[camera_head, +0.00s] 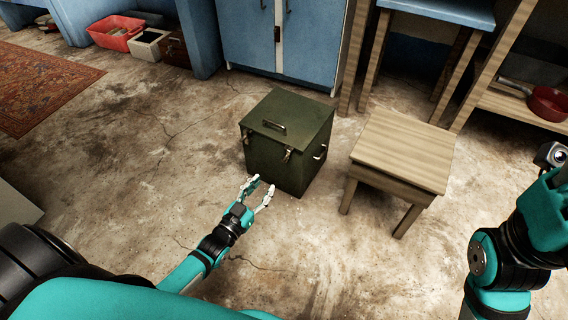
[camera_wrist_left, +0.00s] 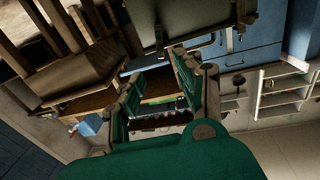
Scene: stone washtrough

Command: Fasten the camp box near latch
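The dark green camp box (camera_head: 275,150) stands shut-lidded on the floor in the head view. Two metal latches show under its lid edge: one at the front corner (camera_head: 287,154) and one at the left (camera_head: 245,136). Whether either latch is fastened is too small to tell. My left gripper (camera_head: 258,191) is open and empty, low in front of the box, apart from the latches. In the left wrist view its spread green fingers (camera_wrist_left: 158,82) show, with part of the box (camera_wrist_left: 190,52) beyond them at the top.
A wooden stool (camera_head: 405,150) stands close to the box's right. Blue cabinets (camera_head: 250,35) are behind. A wooden shelf with a red pan (camera_head: 548,103) is at the right. Bare floor (camera_head: 120,170) lies left of the box.

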